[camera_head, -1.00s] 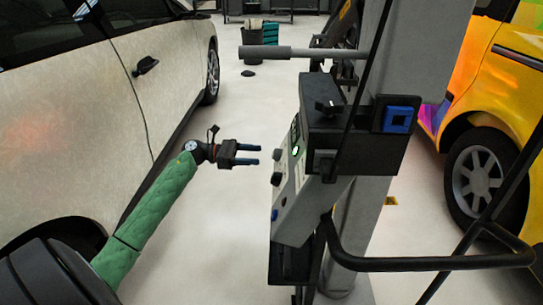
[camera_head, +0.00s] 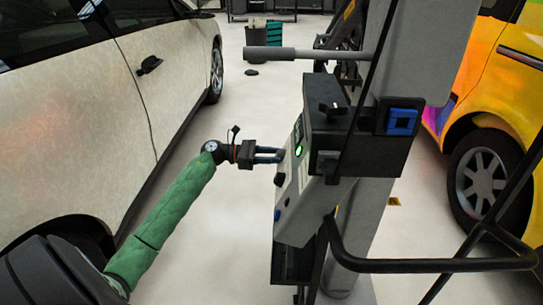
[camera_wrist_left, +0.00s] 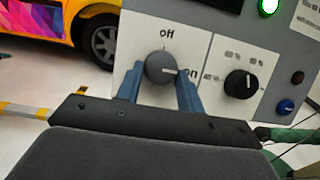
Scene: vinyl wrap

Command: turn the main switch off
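The main switch is a round grey knob (camera_wrist_left: 160,68) on a white plate, with "off" printed above it and "on" to its right. Its white mark points right, towards "on". My left gripper (camera_wrist_left: 160,90) is open, with one blue finger on each side of the knob; firm contact is not visible. In the head view my left gripper (camera_head: 281,154) reaches the left face of the control box (camera_head: 335,130), and its fingertips hide the knob there. My right gripper is not in view.
A black knob (camera_wrist_left: 238,83) and a blue button (camera_wrist_left: 286,107) sit right of the switch. A green light (camera_wrist_left: 268,6) is lit. A black bar (camera_head: 430,265) curves in front of the post. A white car (camera_head: 80,110) stands left, a yellow car (camera_head: 490,110) right.

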